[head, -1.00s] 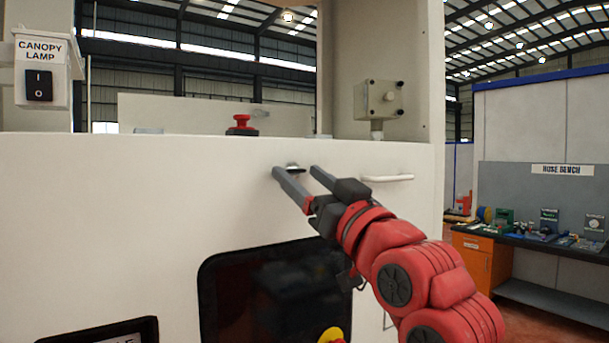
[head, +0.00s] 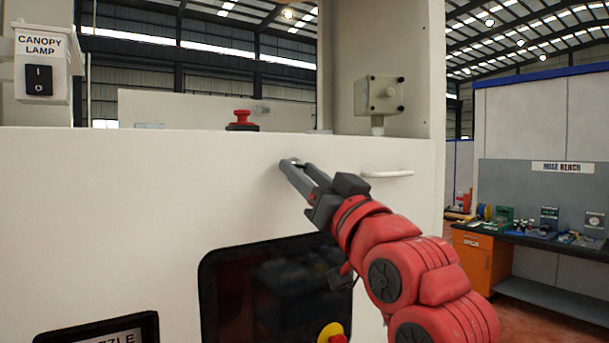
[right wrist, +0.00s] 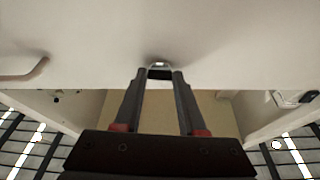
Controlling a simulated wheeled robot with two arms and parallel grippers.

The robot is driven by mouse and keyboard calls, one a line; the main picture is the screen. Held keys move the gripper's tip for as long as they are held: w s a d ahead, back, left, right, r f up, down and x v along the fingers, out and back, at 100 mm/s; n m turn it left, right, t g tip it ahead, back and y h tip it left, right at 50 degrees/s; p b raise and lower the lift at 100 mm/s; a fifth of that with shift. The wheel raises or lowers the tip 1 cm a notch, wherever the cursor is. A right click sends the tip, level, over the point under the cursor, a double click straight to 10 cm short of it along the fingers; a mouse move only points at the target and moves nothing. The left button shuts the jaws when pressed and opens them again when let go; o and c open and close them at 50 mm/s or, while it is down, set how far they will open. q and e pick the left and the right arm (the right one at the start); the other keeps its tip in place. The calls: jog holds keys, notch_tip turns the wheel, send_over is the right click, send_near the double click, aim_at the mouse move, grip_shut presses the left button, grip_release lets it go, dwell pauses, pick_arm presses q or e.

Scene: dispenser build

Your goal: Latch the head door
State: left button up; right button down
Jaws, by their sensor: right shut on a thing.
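The head door (head: 130,210) is a wide cream panel facing me in the head view, and it looks closed. A small metal latch (right wrist: 160,64) sits near its upper edge. In the head view the fingertips mostly hide the latch. My right gripper (head: 295,164) reaches it from the lower right. In the right wrist view, the gripper's two dark fingers (right wrist: 159,76) are close together, shut on the latch. How far the latch is turned cannot be told. My left gripper is not in view.
A white bar handle (head: 388,174) sticks out right of my gripper. A red knob (head: 241,118) and a grey box (head: 380,97) stand behind the door's top edge. A dark screen (head: 235,295) with a red-yellow switch (head: 332,333) is below. A canopy lamp switch (head: 39,80) is upper left.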

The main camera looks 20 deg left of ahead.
jog(key=m+t+h, duration=0.1)
jog(key=m, duration=0.2)
jog(key=m+h, duration=0.2)
jog(key=m, duration=0.2)
jog(key=m+t+h+p, duration=0.1)
jog(key=m+h, duration=0.1)
jog(key=m, duration=0.2)
jog(key=shift+s+a+r+t, duration=0.2)
jog(key=shift+s+r+t, duration=0.05)
jog(key=shift+r+t, duration=0.05)
jog(key=m+p, duration=0.1)
jog(key=m+h, duration=0.1)
jog(key=m, duration=0.1)
jog(key=m+h+p, duration=0.1)
jog(key=m, duration=0.1)
jog(key=shift+r+p, duration=0.3)
jog(key=shift+p, duration=0.05)
jog(key=m+g+p, duration=0.1)
jog(key=m, duration=0.1)
jog(key=shift+s+m+h+p, duration=0.1)
jog(key=shift+m+h+p, duration=0.5)
jog(key=shift+m+p, duration=0.4)
jog(key=shift+m, duration=0.2)
jog(key=shift+f, duration=0.1)
jog(key=shift+c, duration=2.4)
grip_release()
jog(key=shift+g, duration=0.3)
